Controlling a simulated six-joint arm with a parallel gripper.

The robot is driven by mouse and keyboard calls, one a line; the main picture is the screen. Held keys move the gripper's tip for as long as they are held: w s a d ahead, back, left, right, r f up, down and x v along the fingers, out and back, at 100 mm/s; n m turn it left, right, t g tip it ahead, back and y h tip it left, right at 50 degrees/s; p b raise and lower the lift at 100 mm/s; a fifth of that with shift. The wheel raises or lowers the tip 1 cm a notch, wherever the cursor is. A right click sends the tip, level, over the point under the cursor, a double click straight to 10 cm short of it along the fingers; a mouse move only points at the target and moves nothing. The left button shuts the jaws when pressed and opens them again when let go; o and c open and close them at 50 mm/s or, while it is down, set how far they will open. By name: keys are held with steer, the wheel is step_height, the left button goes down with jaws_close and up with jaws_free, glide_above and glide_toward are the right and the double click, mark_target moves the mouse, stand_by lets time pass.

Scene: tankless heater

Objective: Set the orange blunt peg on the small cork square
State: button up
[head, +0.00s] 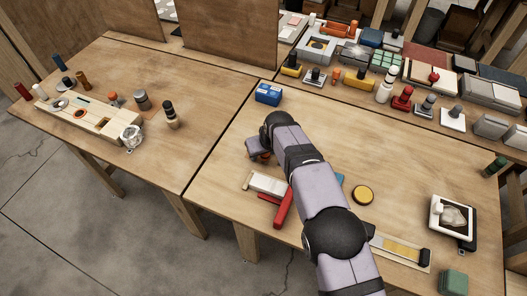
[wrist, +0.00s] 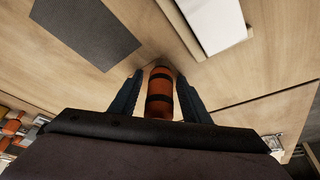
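The orange peg (wrist: 160,92) has black bands and stands between the two fingers of my gripper (wrist: 160,80) in the wrist view. The fingers flank it closely, but I cannot tell whether they press on it. In the head view my gripper (head: 259,154) is low over the left part of the near table, and only a small reddish-orange bit shows beneath it. I cannot pick out the small cork square for certain in either view.
A white block in a wooden tray (head: 267,185) and a red bar (head: 284,208) lie close to my gripper. A dark grey flat patch (wrist: 86,32) shows in the wrist view. A blue box (head: 268,94) stands behind; a yellow disc (head: 363,195) lies right of my arm.

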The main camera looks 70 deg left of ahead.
steer(key=shift+d+r, duration=0.15)
steer(key=shift+r, duration=0.45)
steer(key=b+v, duration=0.2)
steer(key=v, duration=0.9)
